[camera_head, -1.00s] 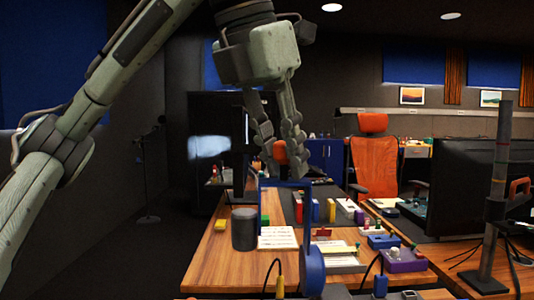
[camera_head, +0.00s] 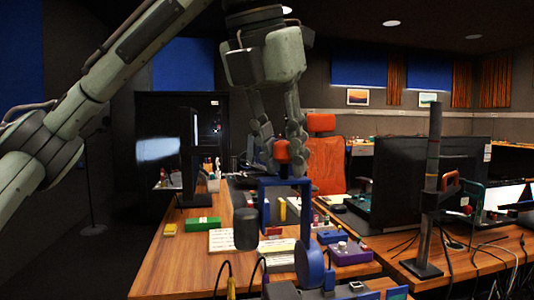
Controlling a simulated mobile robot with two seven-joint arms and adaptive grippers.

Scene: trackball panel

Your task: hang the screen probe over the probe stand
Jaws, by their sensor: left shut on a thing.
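My left gripper (camera_head: 281,160) is shut on the orange grip of what looks like the screen probe, a blue upside-down U frame (camera_head: 286,182). A dark grey cylinder (camera_head: 246,229) hangs at its left and a blue disc (camera_head: 309,264) at its lower right. The probe appears in the air in front of the wooden desk. A tall dark post on a square base (camera_head: 422,268), likely the probe stand (camera_head: 433,190), stands upright on the right desk, apart from the probe. My right gripper is out of view.
The left desk (camera_head: 170,272) carries a green block (camera_head: 203,224), a yellow block (camera_head: 170,230), papers and a purple control box (camera_head: 350,253). A large monitor (camera_head: 395,172) stands behind the post. Loose cables lie right of the post. An orange chair (camera_head: 327,172) is behind.

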